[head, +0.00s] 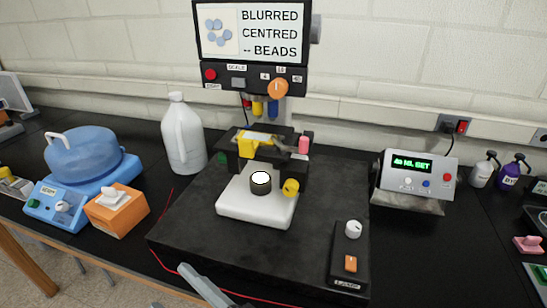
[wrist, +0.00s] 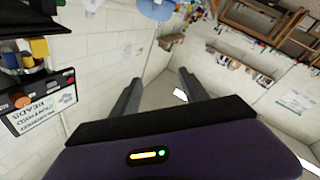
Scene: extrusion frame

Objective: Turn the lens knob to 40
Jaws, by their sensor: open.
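The lens knob (head: 278,88) is a round orange dial on the dark front panel of the microscope head, below its screen. Small white labels sit around its top; they seem to read 4, 10 and 40. I cannot tell clearly which one the knob points to. In the wrist view the picture is turned over, and the orange knob (wrist: 22,100) shows at the far left. My gripper (wrist: 160,76) is open with nothing between its two grey fingers, well apart from the knob. The microscope screen (head: 252,30) reads "BLURRED CENTRED -- BEADS".
A red button (head: 210,74) shares the knob's panel. Below stand the stage (head: 262,150) and a white base (head: 257,210). A white jug (head: 183,135) stands left, a control box (head: 415,178) right, and a small switch box (head: 349,255) in front. Space before the panel looks clear.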

